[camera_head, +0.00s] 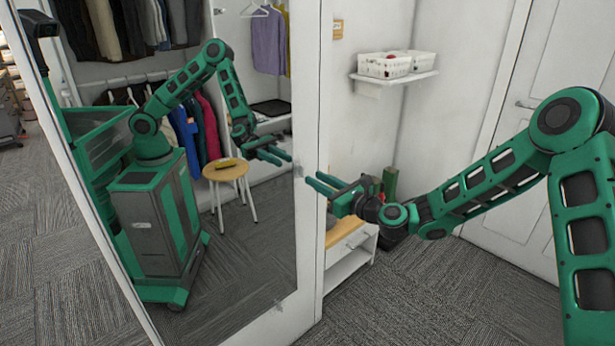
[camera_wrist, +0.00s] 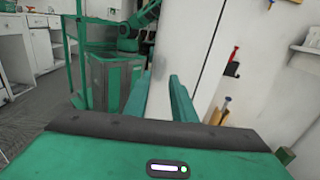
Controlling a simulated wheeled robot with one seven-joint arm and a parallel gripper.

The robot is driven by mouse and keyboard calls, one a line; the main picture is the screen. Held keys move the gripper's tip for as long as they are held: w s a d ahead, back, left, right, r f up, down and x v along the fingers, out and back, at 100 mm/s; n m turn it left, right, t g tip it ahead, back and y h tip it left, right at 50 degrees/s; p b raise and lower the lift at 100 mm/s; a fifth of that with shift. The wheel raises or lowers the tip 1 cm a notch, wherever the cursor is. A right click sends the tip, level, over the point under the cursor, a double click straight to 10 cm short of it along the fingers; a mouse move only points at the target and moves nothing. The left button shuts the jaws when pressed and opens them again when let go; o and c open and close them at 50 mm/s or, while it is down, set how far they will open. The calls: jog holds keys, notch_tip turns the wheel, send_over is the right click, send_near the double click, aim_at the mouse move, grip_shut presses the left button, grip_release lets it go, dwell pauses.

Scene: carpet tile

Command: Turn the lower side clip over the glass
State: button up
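The glass (camera_head: 235,270) is a tall mirror on a white door panel and reflects my body and arm. A small pale clip (camera_head: 298,171) shows at the right edge of the glass, just left of my gripper's fingertips in the head view; which way it is turned is too small to tell. My gripper (camera_head: 311,178) points left toward that edge, and its two green fingers are apart with nothing between them. The wrist view also shows the open fingers (camera_wrist: 158,80) in front of the mirror edge; the clip cannot be made out there. No other clip is clear.
A white shelf with baskets (camera_head: 384,65) hangs on the wall behind. A low white cabinet with a wooden top (camera_head: 349,238) stands beyond my gripper. The stool and clothes appear as reflections in the glass. Carpet (camera_head: 430,300) is clear below my arm.

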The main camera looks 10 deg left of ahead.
aim_at(301, 171)
jog(key=shift+x, duration=2.5)
grip_shut()
